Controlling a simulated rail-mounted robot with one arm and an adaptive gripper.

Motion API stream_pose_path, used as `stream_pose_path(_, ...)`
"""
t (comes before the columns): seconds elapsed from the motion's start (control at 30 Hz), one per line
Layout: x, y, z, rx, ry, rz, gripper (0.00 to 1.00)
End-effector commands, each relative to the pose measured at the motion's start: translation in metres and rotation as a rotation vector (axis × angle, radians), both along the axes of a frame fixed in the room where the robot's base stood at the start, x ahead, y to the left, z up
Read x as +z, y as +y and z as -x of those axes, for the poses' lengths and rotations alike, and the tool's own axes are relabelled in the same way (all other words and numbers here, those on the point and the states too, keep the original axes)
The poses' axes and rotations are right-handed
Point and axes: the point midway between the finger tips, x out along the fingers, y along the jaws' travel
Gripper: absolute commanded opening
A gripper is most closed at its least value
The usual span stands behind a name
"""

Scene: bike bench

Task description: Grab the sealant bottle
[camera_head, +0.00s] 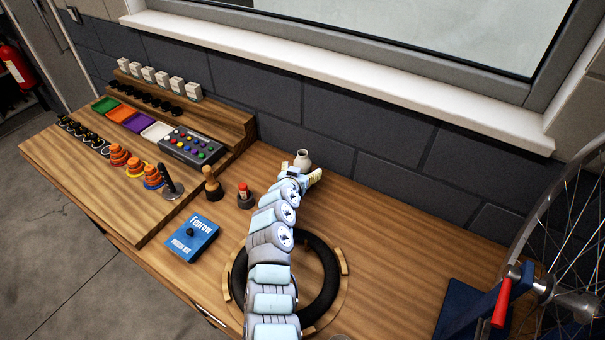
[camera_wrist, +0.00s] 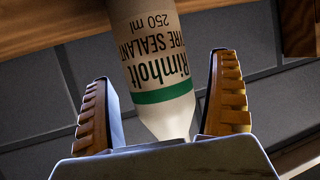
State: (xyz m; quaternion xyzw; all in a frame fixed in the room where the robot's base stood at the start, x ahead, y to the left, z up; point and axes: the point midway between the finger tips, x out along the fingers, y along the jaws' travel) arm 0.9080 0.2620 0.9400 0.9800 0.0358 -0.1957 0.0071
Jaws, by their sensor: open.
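The sealant bottle (camera_wrist: 152,55) is white with a green band and dark "Rimholt" lettering. It fills the middle of the wrist view, with its tapered end toward my gripper and its label upside down in the picture. My gripper (camera_wrist: 166,72) is open, with one orange ribbed finger on each side of the bottle and visible gaps between. In the head view my gripper (camera_head: 301,172) is near the wall at the back of the bench, and the pale bottle (camera_head: 303,158) shows just beyond it. The bottle's far end is cut off in the wrist view.
A black tyre (camera_head: 331,265) on a wooden ring lies under my arm. A blue box (camera_head: 191,238), a wooden-handled tool (camera_head: 212,186) and a small red-topped item (camera_head: 244,194) stand left. A bike wheel (camera_head: 565,220) is at right. Bench right of my gripper is clear.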

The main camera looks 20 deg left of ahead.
Motion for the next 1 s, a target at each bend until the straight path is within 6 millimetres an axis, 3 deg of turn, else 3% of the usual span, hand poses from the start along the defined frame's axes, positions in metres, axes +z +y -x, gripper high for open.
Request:
stream_pose_path(0.43,-0.0004,-0.0002,-0.0066,-0.001,-0.003,-0.001,0.89)
stream_pose_path(0.6,-0.0005,-0.0002,-0.0065,-0.001,-0.002,-0.001,0.4)
stream_pose_path(0.7,-0.0007,-0.0002,-0.0064,-0.001,-0.002,-0.001,0.18)
stream_pose_path(1.0,-0.0002,-0.0003,-0.0063,-0.001,-0.002,-0.001,0.18)
